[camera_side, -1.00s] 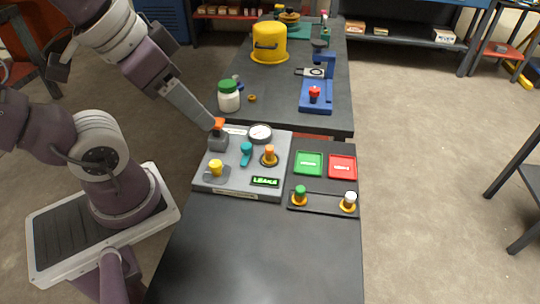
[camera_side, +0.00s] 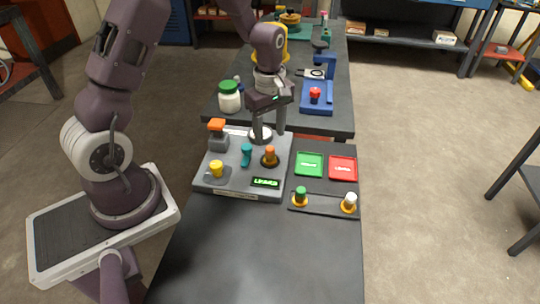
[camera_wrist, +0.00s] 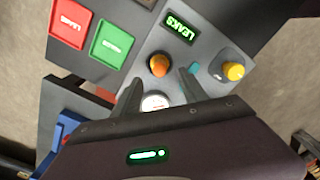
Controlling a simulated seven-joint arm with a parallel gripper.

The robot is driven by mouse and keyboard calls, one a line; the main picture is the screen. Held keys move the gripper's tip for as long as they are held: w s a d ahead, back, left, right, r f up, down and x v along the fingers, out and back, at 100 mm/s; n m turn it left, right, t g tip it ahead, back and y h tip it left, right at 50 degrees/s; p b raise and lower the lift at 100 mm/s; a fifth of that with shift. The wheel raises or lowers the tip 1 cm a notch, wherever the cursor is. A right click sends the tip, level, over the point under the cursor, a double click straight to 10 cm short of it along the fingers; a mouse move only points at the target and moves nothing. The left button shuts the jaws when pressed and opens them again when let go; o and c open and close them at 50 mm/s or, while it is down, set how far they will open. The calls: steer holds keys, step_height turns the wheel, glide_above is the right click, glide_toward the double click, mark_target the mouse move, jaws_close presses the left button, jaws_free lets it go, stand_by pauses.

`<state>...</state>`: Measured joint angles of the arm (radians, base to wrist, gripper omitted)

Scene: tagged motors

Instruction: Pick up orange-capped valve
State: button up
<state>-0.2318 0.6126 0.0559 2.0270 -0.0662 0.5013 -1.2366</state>
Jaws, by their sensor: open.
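The orange-capped valve (camera_side: 270,156) stands upright on the right part of the grey panel, with a dark and yellow base. It also shows in the wrist view (camera_wrist: 159,65), just beyond and between my fingertips. My gripper (camera_side: 269,137) points down above the back of the panel, behind the valve and near the round gauge (camera_side: 260,134). Its fingers are apart with nothing between them; they also show in the wrist view (camera_wrist: 162,88). Another orange-topped part (camera_side: 217,131), on a grey block, stands at the panel's back left.
A teal handle (camera_side: 246,155) is close left of the valve, and a yellow knob (camera_side: 216,169) is farther left. A green tray (camera_side: 309,164) and a red tray (camera_side: 342,166) lie to the right. Green-capped (camera_side: 300,196) and white-capped (camera_side: 349,202) valves stand in front of them. The front table is clear.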

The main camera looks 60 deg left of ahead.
mark_target(270, 148)
step_height(270, 148, down, 7)
steer(key=shift+w+r, duration=0.1)
jaws_close()
